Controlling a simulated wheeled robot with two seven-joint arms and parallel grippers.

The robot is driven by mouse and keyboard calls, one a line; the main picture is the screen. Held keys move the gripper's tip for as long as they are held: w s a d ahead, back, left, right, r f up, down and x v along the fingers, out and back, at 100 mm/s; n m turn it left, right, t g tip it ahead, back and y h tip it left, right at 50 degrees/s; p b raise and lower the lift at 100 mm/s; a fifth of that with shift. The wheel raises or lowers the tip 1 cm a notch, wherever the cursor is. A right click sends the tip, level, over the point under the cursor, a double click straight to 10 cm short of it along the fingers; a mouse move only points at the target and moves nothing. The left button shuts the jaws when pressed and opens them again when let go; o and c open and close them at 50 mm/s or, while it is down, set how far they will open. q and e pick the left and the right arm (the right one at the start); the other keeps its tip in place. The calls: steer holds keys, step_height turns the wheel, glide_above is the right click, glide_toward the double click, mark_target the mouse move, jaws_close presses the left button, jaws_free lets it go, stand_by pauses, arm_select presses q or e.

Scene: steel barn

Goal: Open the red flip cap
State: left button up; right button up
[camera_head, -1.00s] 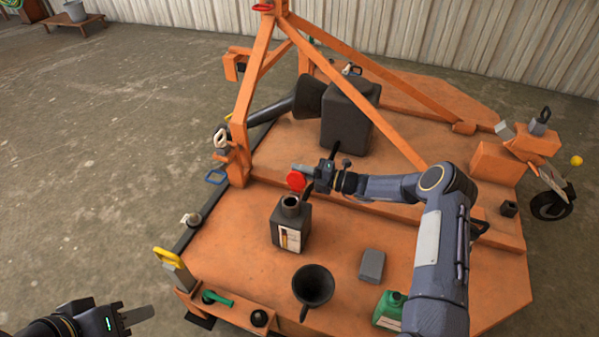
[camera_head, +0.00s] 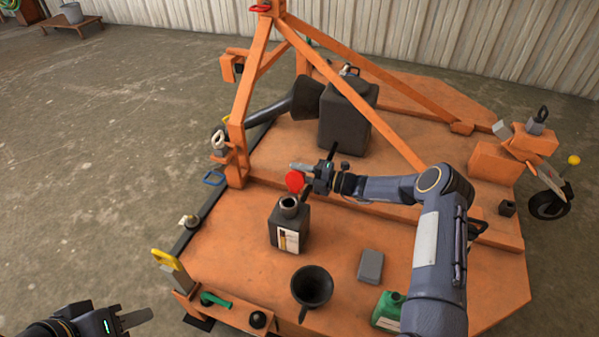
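The red flip cap (camera_head: 294,181) shows as a round red disc, tipped up just above the open neck of a small black bottle (camera_head: 289,228) with a pale label. Whether it is joined to the neck is too small to tell. My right gripper (camera_head: 303,181) is at the cap's right side. Its two fingers look spread, one above and one below right of the cap; contact cannot be told. My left gripper (camera_head: 130,317) is at the lower left, off the deck and far from the bottle; its finger gap is unclear.
The bottle stands on an orange deck (camera_head: 235,262). A black funnel (camera_head: 312,286), grey block (camera_head: 371,266) and green bottle (camera_head: 387,311) are in front and to the right. A large black canister (camera_head: 345,120) and slanting orange bars stand behind. A yellow handle (camera_head: 166,258) rises at the left edge.

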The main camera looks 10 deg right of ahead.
steer(key=shift+s+d+r, duration=0.1)
steer(key=shift+s+d, duration=0.15)
steer(key=shift+d, duration=0.15)
steer(key=p+v, duration=0.1)
steer(key=v, duration=0.6)
steer(key=shift+p, duration=0.35)
